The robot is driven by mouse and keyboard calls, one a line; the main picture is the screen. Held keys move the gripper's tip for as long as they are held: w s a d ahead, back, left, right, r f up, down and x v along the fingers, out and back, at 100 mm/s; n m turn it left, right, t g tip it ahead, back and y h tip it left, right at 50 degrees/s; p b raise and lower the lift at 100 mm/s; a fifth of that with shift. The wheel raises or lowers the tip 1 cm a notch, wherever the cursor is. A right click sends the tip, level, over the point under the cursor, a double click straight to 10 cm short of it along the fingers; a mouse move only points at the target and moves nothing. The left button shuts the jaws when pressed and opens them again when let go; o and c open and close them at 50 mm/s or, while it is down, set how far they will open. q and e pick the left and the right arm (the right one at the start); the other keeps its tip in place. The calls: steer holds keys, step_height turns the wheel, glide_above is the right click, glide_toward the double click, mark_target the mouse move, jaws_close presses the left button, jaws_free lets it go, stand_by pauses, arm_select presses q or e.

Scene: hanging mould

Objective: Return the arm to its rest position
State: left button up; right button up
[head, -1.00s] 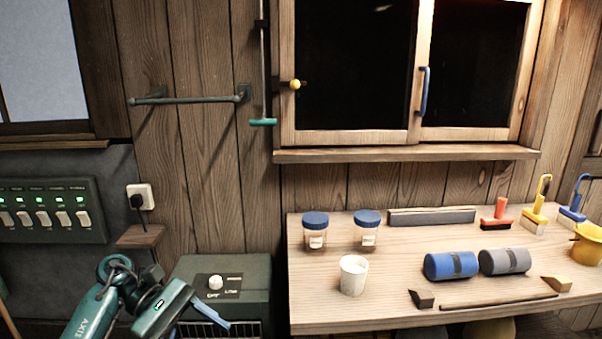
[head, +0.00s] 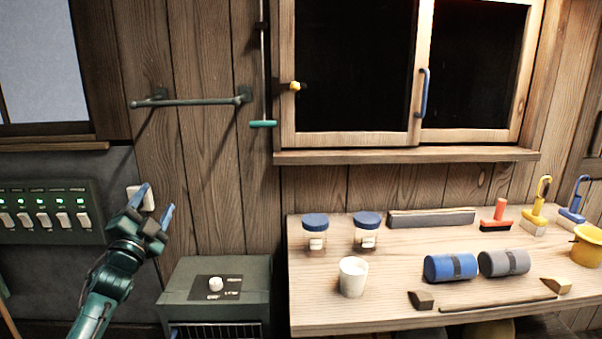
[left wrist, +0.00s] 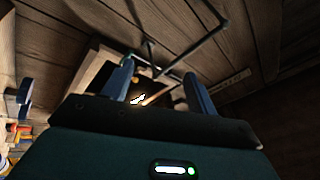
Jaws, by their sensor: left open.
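My left gripper (head: 154,200) is raised at the lower left in the head view, its two blue fingers pointing up and spread apart with nothing between them. It is in front of the wall socket (head: 141,197), which it partly hides. In the left wrist view the same gripper (left wrist: 158,85) shows both blue fingers apart and empty, with the wall and a dark rail beyond them. My right gripper is not in view.
A dark heater-like box (head: 218,290) with a white knob stands right of my left arm. A switch panel (head: 47,211) is on the left. A green rail (head: 190,100) juts from the wall above. The workbench (head: 400,313) at right carries jars, a cup and rolls.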

arm_select(q)
steer(key=w+a+f+n+g+y, duration=0.1)
steer(key=a+f+n+g+y, duration=0.3)
steer(key=f+n, duration=0.65)
steer(key=s+d+f+g+h, duration=0.2)
steer(key=s+d+f+g, duration=0.1)
steer(key=s+d+f, duration=0.75)
steer(key=s+d+f+g+h, duration=0.1)
steer(key=s+d+f, duration=0.2)
steer(key=s, duration=0.6)
steer(key=s+d+f+g+h, duration=0.1)
steer(key=s+d+f, duration=0.3)
steer(key=s, duration=0.6)
steer(key=s+d+f+g+h, duration=0.1)
steer(key=s+d+f, duration=0.3)
steer(key=s, duration=0.5)
step_height(320, 180, down, 3)
steer(key=shift+s+d+r+g, duration=0.15)
steer(key=shift+s+g, duration=0.25)
steer(key=shift+g, duration=0.5)
